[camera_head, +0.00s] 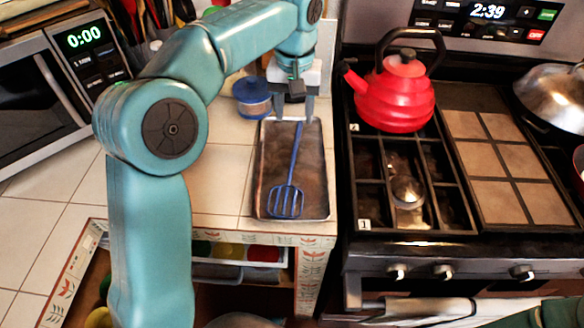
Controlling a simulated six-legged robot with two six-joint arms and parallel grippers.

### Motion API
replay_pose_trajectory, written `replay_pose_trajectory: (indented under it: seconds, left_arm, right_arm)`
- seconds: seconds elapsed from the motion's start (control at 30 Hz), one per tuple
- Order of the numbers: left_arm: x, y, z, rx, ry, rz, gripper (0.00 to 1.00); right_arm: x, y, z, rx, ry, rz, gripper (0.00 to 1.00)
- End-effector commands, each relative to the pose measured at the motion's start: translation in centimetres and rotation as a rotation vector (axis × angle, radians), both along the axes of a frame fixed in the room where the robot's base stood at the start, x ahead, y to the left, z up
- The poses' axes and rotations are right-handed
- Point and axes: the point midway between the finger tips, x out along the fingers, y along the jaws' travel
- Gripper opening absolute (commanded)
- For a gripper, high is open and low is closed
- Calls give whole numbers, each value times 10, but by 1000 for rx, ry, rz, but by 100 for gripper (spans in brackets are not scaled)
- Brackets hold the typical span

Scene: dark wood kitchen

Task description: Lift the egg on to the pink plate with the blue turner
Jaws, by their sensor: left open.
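The blue turner (287,200) lies in a shallow metal tray (262,170) on the tiled counter. Its slotted head is at the near end and its handle points away from me. My left gripper (295,112) is open, pointing down over the far end of the tray. Its two fingers are on either side of the line of the handle's far end; I cannot tell how high they are above it. I cannot make out an egg or a pink plate in this view. My right gripper is not in view.
A red kettle (394,98) stands on the stove at the back, right of the tray. A metal utensil (407,190) lies on the grate. A blue-lidded jar (252,97) is beside my left gripper. A microwave (40,95) stands at left. Bare tiles lie left of the tray.

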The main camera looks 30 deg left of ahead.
Motion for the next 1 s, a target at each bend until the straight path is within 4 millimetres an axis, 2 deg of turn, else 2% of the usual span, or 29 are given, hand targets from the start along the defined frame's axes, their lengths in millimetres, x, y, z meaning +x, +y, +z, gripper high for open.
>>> replay_pose_trajectory:
  seconds: [0.03, 0.13, 0.43, 0.63, 0.77, 0.97, 1.0]
  left_arm:
    - [-1, 0, -16, 1, 4, 0, 52]
    - [-2, 0, -36, 0, 3, 1, 52]
    - [0, 0, -64, 0, 2, 0, 52]
    - [1, 0, -97, 0, 4, 0, 52]
    - [2, 1, -107, 0, 2, 0, 52]
    - [3, 0, -108, 0, 0, 0, 52]
    - [2, 0, -108, 0, 0, 0, 49]
  right_arm:
    - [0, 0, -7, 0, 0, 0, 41]
    - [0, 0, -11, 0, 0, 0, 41]
    - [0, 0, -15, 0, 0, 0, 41]
    - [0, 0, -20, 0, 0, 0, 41]
    - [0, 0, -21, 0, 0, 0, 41]
    - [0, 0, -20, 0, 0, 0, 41]
    - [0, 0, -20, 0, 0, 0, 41]
